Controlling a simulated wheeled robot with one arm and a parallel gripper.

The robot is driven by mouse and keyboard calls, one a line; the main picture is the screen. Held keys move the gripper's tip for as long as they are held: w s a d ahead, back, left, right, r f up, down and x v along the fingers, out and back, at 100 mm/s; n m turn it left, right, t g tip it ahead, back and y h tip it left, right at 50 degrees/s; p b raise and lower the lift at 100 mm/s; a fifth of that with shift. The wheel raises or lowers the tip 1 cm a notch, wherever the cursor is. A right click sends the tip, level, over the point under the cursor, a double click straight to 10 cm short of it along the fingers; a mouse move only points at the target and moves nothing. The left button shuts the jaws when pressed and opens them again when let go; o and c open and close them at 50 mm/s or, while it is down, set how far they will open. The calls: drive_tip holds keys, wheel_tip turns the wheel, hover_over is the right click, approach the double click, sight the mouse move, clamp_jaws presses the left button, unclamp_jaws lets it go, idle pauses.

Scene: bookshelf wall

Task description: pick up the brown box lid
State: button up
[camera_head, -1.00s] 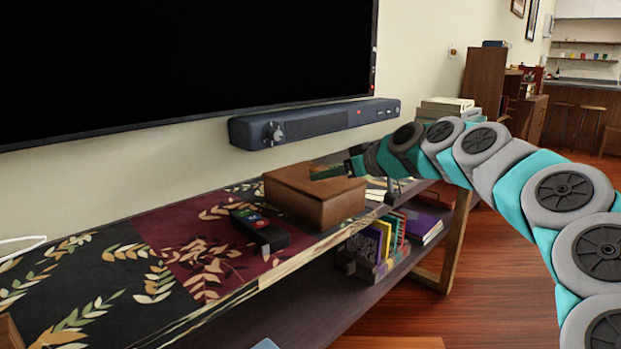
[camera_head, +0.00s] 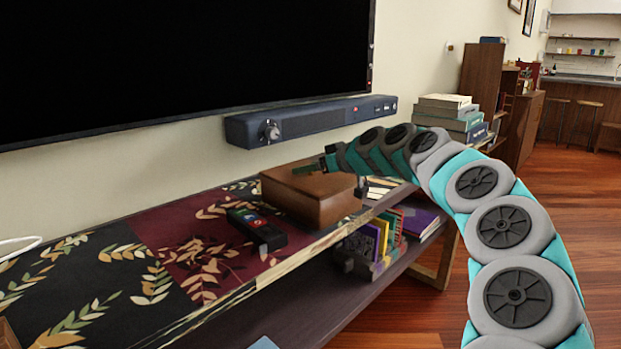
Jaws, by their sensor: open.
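The brown box (camera_head: 312,208) stands on the shelf top below the soundbar, with its brown lid (camera_head: 300,181) on top, apparently closed. My gripper (camera_head: 308,167) is over the lid's back right part, at the end of my grey and teal arm, which reaches in from the right. The gripper is open, and its fingertips point left. I cannot tell whether the fingertips touch the lid. My gripper hides part of the lid's far edge.
A black remote-like device (camera_head: 257,229) lies left of the box. A dark soundbar (camera_head: 310,120) hangs on the wall above. Books (camera_head: 380,236) stand on the lower shelf (camera_head: 300,290). More books (camera_head: 447,114) are stacked behind my arm. The patterned top (camera_head: 130,270) is mostly clear at left.

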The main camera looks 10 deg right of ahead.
clamp_jaws()
idle(0.4)
idle(0.4)
